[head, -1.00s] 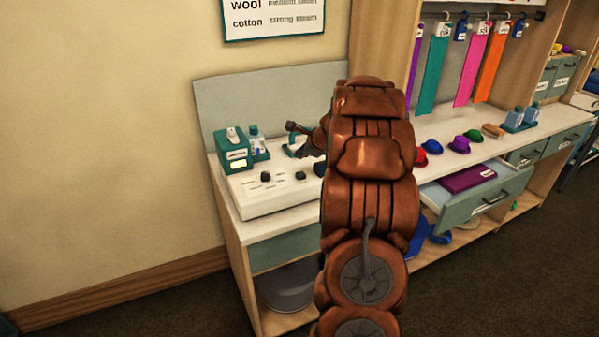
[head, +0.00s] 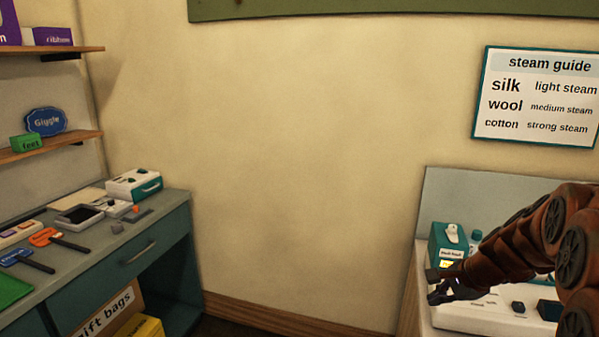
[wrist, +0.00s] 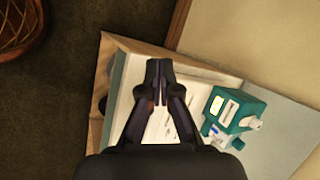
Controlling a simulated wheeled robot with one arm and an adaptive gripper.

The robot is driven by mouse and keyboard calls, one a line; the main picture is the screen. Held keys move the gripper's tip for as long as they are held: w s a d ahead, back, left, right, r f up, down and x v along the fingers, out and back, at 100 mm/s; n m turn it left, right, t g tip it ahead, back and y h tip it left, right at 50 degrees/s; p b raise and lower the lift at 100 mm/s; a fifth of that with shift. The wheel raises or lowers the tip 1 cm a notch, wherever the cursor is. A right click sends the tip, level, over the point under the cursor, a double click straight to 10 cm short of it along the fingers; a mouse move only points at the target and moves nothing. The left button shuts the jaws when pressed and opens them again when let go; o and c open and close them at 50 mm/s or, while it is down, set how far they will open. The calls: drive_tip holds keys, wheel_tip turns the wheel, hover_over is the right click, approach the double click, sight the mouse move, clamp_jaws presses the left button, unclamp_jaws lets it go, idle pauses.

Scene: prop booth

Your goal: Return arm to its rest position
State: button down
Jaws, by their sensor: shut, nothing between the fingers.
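My gripper (head: 436,287) is at the right of the head view, at the end of my reddish-brown arm, in front of the white steam station panel (head: 470,318). In the wrist view my gripper (wrist: 160,64) points over the edge of the counter, its two dark fingers together with nothing between them. The teal steamer unit with a lit yellow display (head: 450,244) stands just behind my gripper; it also shows in the wrist view (wrist: 233,108), right of the fingers and apart from them.
A steam guide sign (head: 537,97) hangs on the wall. At the left, a teal desk (head: 150,250) holds several tools, a tablet-like device and a white-and-teal box (head: 135,185). Shelves (head: 60,147) hang above it. Bare wall lies between the two counters.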

drive_tip(key=s+a+n+g, duration=0.4)
drive_tip(key=s+a+n, duration=0.5)
drive_tip(key=s+a, duration=0.55)
drive_tip(key=s+f+n+g+h, duration=0.1)
drive_tip(key=s+n+g+h, duration=0.2)
drive_tip(key=s+n, duration=0.5)
drive_tip(key=s, duration=1)
drive_tip(key=shift+s+a+f, duration=0.15)
drive_tip(key=shift+s, duration=0.05)
drive_tip(key=c, duration=1.9)
unclamp_jaws()
